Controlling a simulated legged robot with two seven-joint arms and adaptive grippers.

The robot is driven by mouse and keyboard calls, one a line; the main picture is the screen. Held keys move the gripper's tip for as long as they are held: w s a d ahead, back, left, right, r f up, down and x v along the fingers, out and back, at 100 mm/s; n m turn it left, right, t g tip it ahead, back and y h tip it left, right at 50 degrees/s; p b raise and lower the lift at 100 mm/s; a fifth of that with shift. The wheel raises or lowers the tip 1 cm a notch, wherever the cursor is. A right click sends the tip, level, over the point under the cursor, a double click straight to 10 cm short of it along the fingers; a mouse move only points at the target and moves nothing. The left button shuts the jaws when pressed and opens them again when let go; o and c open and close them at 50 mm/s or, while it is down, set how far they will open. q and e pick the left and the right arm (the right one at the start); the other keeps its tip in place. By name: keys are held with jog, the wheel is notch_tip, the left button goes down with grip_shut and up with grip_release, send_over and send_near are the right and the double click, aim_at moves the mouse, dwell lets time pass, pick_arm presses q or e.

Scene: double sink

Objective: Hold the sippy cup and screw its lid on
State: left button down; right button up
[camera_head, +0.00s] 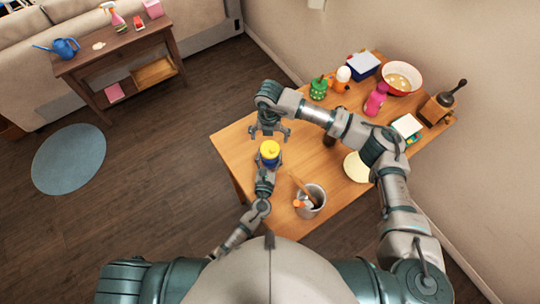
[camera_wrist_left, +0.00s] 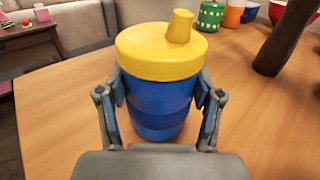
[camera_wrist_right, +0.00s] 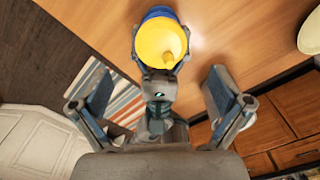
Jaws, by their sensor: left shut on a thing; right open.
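The sippy cup has a blue body (camera_wrist_left: 158,110) and a yellow lid with a spout (camera_wrist_left: 162,50). It stands upright near the table's left end, and the lid sits on its top; I cannot tell how tight it is. My left gripper (camera_wrist_left: 160,98) is shut on the blue body from both sides. In the head view the yellow lid (camera_head: 270,149) shows above my left gripper (camera_head: 269,163). My right gripper (camera_head: 269,133) is open and empty, just beyond the cup. In the right wrist view the lid (camera_wrist_right: 160,40) lies beyond the open right fingers (camera_wrist_right: 158,95).
On the wooden table (camera_head: 235,150), a grey pot with utensils (camera_head: 312,203) stands near the front edge. A pale plate (camera_head: 356,168) lies right of it. Toward the back are a green container (camera_head: 318,89), a pink bottle (camera_head: 377,98), a red-rimmed bowl (camera_head: 402,78) and a grinder (camera_head: 438,107).

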notch_tip(320, 180, up, 4)
jog(key=shift+r, duration=0.1)
pick_arm(q)
jog(key=shift+c, duration=0.5)
grip_release()
jog(key=shift+s, duration=0.1)
jog(key=s, duration=0.4)
jog(key=s+a, duration=0.1)
jog(key=s, duration=0.2)
jog(key=s+a, duration=0.1)
jog(key=s, duration=0.3)
jog(key=shift+s, duration=0.35)
jog(key=shift+d, duration=0.1)
jog(key=shift+f, duration=0.1)
